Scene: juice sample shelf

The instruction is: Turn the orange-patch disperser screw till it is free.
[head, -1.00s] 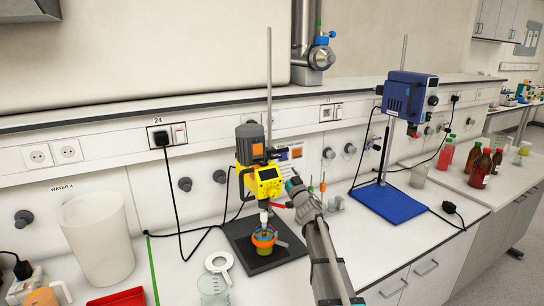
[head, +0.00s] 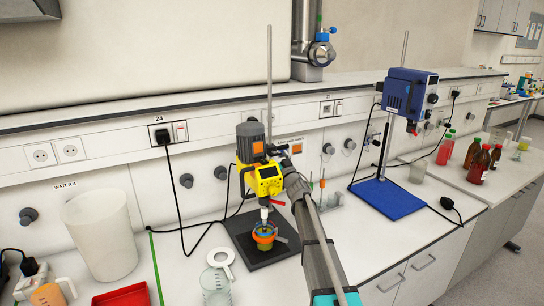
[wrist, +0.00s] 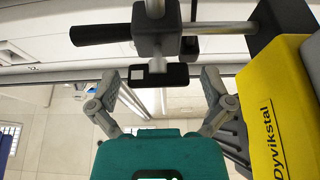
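The disperser (head: 262,180) is yellow with a grey motor on top and hangs on an upright rod. In the wrist view its yellow side (wrist: 285,110) fills the right edge. A black screw handle (wrist: 178,75) with a pale square on it sticks out from the dark clamp (wrist: 157,22) on the rod. My gripper (wrist: 160,78) is open, one finger on each side of the handle, with gaps on both sides. No orange patch is clear on the handle. In the head view my gripper (head: 283,158) is beside the clamp, and the screw is mostly hidden.
A multicoloured vessel (head: 264,237) stands under the disperser on its black base plate (head: 278,251). A blue stirrer (head: 409,95) on a blue base stands to the right. A beaker (head: 216,287), white ring and red tray (head: 121,296) are at the front left. Thin upright tools are near my arm.

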